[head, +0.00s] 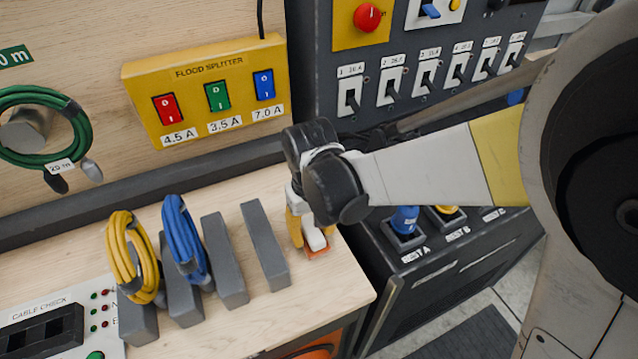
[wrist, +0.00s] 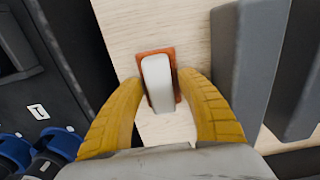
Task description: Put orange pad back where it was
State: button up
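The orange pad (wrist: 154,51) lies on the pale wooden bench top, with a whitish block (wrist: 158,82) on top of it covering most of its face. In the head view the pad (head: 318,253) is near the bench's right end, right of the grey upright dividers. My gripper (wrist: 160,82) points down over it, its yellow fingers on either side of the block. Narrow gaps show between the fingers and the block, so the gripper looks open. Whether a fingertip touches the pad's edge is hard to tell.
Grey dividers (head: 265,245) stand close to the left of my gripper. Yellow (head: 132,258) and blue (head: 185,240) cable coils hang at the dividers farther left. A dark cabinet (head: 425,270) with plugs stands to the right. Bare bench (head: 325,290) lies in front.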

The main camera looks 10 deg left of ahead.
aim_at(313, 230)
notch_tip(313, 230, up, 12)
jog(key=r+p, duration=0.1)
jog(key=p, duration=0.4)
jog(key=s+d+r+m+t, duration=0.1)
jog(key=d+r+m+t, duration=0.1)
jog(key=d, duration=0.6)
jog(key=s+d+r+m+t, duration=0.2)
jog(key=d, duration=0.7)
jog(key=s+d+r+m+t, duration=0.1)
jog(key=s+d+m+t, duration=0.1)
jog(key=d, duration=0.6)
jog(key=shift+s+d+r+t, duration=0.2)
jog(key=shift+d+r+t, duration=0.15)
jog(key=shift+t, duration=0.25)
jog(key=shift+a, duration=0.1)
